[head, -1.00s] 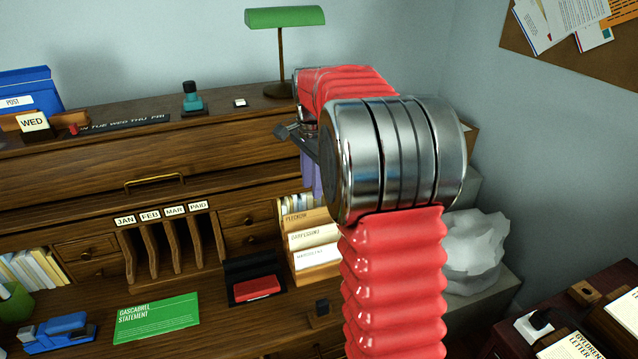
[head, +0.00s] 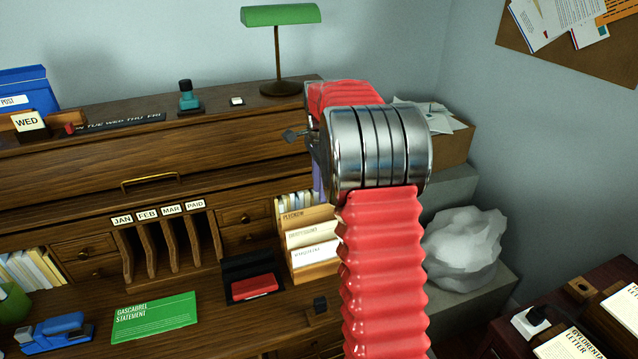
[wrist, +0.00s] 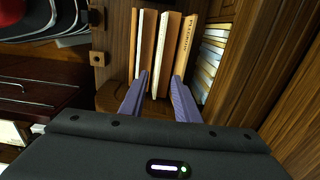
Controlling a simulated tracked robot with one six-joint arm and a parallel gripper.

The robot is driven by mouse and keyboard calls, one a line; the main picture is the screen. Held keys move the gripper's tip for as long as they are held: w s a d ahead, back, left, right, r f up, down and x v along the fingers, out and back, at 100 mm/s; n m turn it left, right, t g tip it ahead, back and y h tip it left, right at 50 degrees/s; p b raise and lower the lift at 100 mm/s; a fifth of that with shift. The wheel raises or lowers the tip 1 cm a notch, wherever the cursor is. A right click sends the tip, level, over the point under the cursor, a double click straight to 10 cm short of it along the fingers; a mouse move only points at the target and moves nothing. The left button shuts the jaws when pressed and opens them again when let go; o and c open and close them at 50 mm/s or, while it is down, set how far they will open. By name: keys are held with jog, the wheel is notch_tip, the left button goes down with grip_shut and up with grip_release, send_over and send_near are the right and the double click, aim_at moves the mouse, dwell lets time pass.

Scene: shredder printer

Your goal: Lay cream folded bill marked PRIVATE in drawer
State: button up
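No cream folded bill marked PRIVATE can be made out in either view. Small wooden desk drawers with knobs, one at the left (head: 85,249) and others right of the month slots (head: 246,216), look shut. My gripper (wrist: 160,77) shows two purple fingers spread apart in the wrist view, with nothing clearly held between them. Its fingertips point at a rack of upright cream and tan folders (wrist: 165,45); I cannot tell whether they touch. In the head view my arm hides most of the gripper, and the labelled folders (head: 310,235) stand just left of the arm.
A green statement (head: 155,318), a red stamp pad (head: 254,286) and a blue stapler (head: 54,332) lie on the desktop. A green lamp (head: 281,15) stands on top. A box of papers (head: 450,147) and a white crumpled heap (head: 463,248) are right of my arm.

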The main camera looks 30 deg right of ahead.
aim_at(321, 224)
notch_tip(321, 224, down, 12)
jog(key=shift+f, duration=0.1)
dwell(0.5)
jog(key=shift+c, duration=0.5)
grip_shut()
jog(key=shift+r, duration=0.2)
jog(key=shift+w+r, duration=0.1)
jog(key=shift+r, duration=0.7)
jog(key=shift+r, duration=0.25)
